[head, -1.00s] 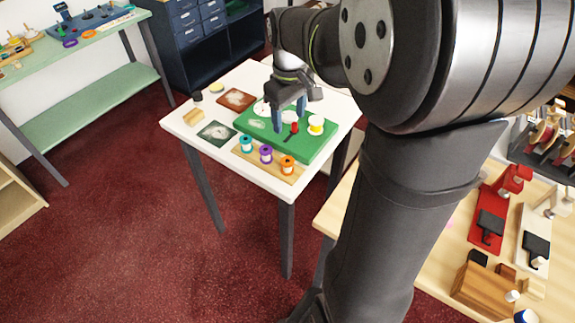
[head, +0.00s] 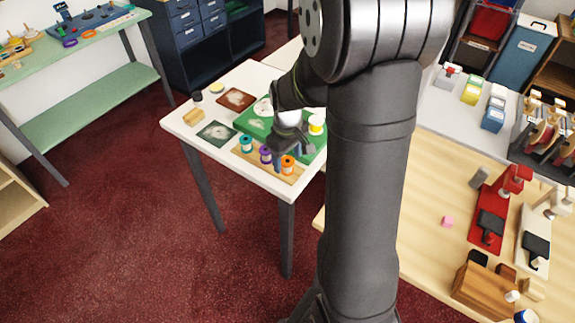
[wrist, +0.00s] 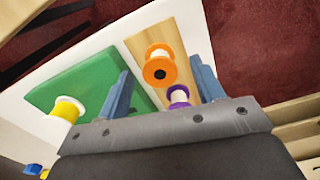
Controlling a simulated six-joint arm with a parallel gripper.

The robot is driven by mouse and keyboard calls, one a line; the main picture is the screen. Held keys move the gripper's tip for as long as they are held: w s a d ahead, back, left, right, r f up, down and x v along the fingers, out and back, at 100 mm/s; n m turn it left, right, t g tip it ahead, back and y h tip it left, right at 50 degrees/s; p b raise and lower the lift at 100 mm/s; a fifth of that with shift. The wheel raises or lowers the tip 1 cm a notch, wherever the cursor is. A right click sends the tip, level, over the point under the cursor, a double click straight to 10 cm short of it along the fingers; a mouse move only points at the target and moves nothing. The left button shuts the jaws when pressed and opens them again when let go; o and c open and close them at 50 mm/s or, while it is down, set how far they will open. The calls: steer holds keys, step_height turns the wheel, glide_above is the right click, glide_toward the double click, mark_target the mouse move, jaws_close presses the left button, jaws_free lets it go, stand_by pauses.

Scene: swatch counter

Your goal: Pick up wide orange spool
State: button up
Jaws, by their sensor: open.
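The wide orange spool (head: 288,166) stands upright at the right end of a wooden strip (head: 272,173) near the front corner of the white table. In the wrist view the orange spool (wrist: 149,72) shows its top end and dark hole, between my two blue-grey fingers. My gripper (wrist: 160,66) is open and empty, above the spool row. In the head view my gripper (head: 281,158) is beside and over the orange and purple spools; its fingers are partly hidden there. How high it is above the orange spool is hard to tell.
A purple spool (head: 265,155) and a teal spool (head: 246,143) stand left of the orange one on the strip. A green board (head: 312,154) lies behind, with a yellow spool (head: 316,124) on it. The white table's (head: 265,181) front edge is close by.

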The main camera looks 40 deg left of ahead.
step_height(320, 180, down, 2)
steer(key=shift+f, duration=0.1)
steer(key=c, duration=1)
steer(key=shift+c, duration=0.2)
